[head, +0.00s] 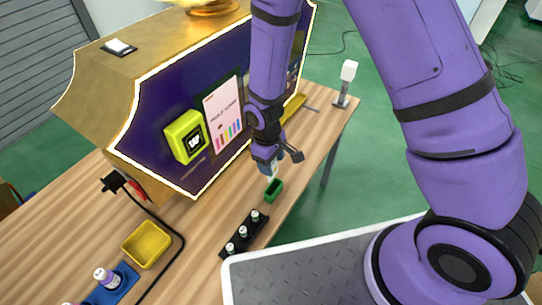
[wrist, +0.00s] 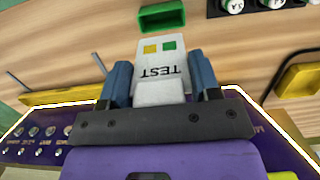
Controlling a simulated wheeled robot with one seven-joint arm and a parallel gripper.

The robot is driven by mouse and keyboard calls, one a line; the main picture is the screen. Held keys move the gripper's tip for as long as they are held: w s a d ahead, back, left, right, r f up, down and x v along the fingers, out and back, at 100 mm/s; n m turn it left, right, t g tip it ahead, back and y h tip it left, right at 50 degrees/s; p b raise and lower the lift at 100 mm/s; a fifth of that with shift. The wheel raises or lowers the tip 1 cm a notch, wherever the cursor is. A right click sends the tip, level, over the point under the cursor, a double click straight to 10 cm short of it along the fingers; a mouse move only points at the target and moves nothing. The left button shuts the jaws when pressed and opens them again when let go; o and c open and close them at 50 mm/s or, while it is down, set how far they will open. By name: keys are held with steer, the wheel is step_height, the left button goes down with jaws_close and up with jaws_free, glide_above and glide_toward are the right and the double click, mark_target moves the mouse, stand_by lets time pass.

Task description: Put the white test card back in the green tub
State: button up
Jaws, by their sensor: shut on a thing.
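My gripper (head: 270,162) is shut on the white test card (wrist: 160,62), which has the word TEST and a yellow and a green square on it. In the wrist view the card sits between the two blue fingers of my gripper (wrist: 160,85). The green tub (head: 273,190) stands on the wooden table, just below and in front of my gripper in the head view. It also shows in the wrist view (wrist: 162,17), just beyond the card's far end. The card looks apart from the tub, though its height above it is hard to tell.
A black rack (head: 243,234) with several small white-capped bottles stands beside the tub. A yellow tray (head: 147,245), a blue holder (head: 118,286) and a black cable lie at the left. The purple and gold vending machine (head: 150,130) stands behind. The table's right edge is near the tub.

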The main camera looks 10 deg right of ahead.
steer(key=shift+f, duration=1.85)
steer(key=shift+f, duration=2.75)
steer(key=o, duration=1.2)
steer(key=shift+o, duration=0.2)
steer(key=shift+r, duration=1.1)
steer(key=shift+r, duration=3.9)
